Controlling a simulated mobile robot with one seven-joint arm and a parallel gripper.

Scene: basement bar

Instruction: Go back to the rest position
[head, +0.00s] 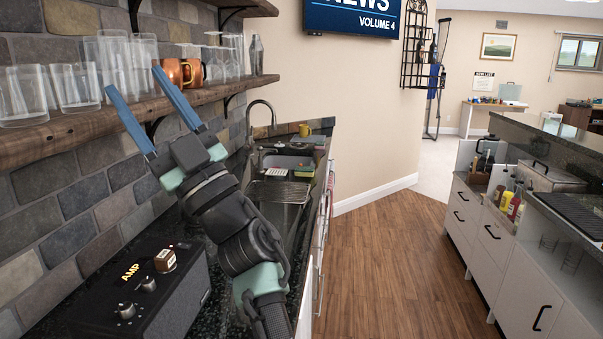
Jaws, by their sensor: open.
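My gripper (140,83) is at the end of my raised arm, at the left of the head view. Its two blue fingers are spread apart with nothing between them. They point up and to the left, in front of the wooden shelf with glasses as seen from here. How far the fingertips are from the shelf and glasses I cannot tell. My arm rises from the bottom of the picture and hides part of the counter and the stone wall.
A wooden shelf (60,135) holds several glasses and copper mugs (190,73). White cabinets (480,235) stand at right. The wooden floor (385,250) between is clear.

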